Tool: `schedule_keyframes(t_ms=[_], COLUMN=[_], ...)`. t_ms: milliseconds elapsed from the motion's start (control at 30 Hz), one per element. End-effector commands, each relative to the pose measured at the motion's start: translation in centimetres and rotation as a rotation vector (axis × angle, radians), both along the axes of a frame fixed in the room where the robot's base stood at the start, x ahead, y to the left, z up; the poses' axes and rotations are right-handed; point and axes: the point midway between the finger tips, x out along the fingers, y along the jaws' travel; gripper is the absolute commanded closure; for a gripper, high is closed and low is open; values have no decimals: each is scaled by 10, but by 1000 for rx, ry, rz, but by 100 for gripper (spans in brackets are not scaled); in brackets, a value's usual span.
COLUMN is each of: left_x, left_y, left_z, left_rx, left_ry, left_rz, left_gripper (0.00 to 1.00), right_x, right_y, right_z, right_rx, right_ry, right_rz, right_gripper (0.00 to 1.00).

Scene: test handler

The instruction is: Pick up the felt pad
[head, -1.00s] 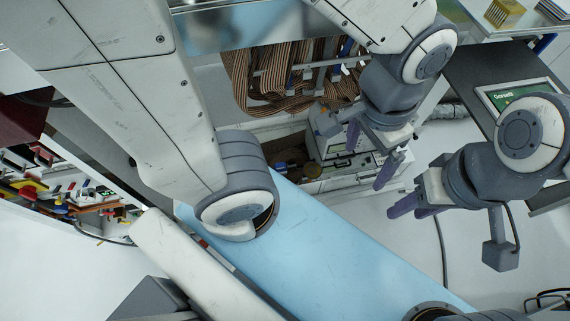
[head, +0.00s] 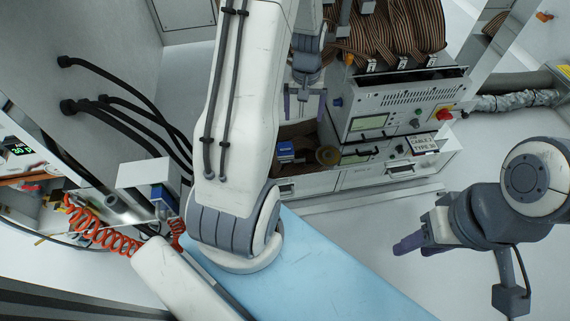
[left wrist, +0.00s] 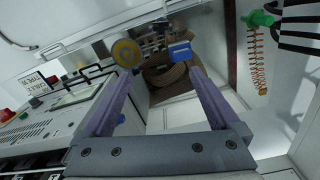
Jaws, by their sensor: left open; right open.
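An open drawer or bin (head: 287,189) below the instruments holds small items. They include a blue box (head: 285,150) and a tan-yellow disc (head: 328,156). I cannot tell which item is the felt pad. My left gripper (head: 304,103) is open and empty, pointing at the bin; its fingers also show in the left wrist view (left wrist: 158,76). My right gripper (head: 412,246) is open and empty over the floor.
Instrument boxes (head: 400,108) with screens and a "CABLE TYPE" sign (head: 424,143) stand right of the bin. Striped ribbon cables (head: 390,30) hang above. A red coiled hose (head: 95,230) is at left. Floor around my right gripper is clear.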

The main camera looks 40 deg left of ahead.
Motion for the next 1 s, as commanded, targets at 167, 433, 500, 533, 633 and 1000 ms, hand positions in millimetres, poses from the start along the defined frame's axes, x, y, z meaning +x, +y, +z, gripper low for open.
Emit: schedule_keyframes(t_ms=[167,433,500,533,633,1000], left_x=[-7,-10,-10,-10,-10,-6], left_y=[45,61,60,60,60,62], left_z=[-72,-101,-111,-117,-133,-163], left_rx=[2,3,2,2,2,3], left_ry=[6,9,9,9,9,7], left_rz=[126,173,173,172,172,171], left_gripper=[5,5,5,5,5,5], right_x=[0,0,0,0,0,0], right_y=[0,0,0,0,0,0], right_z=[-49,-65,-71,-74,-84,-109], right_rx=[1,1,1,1,1,1], right_ry=[-1,-1,-1,-1,-1,-1], right_rz=[0,0,0,0,0,0], right_gripper=[55,55,55,55,55,55])
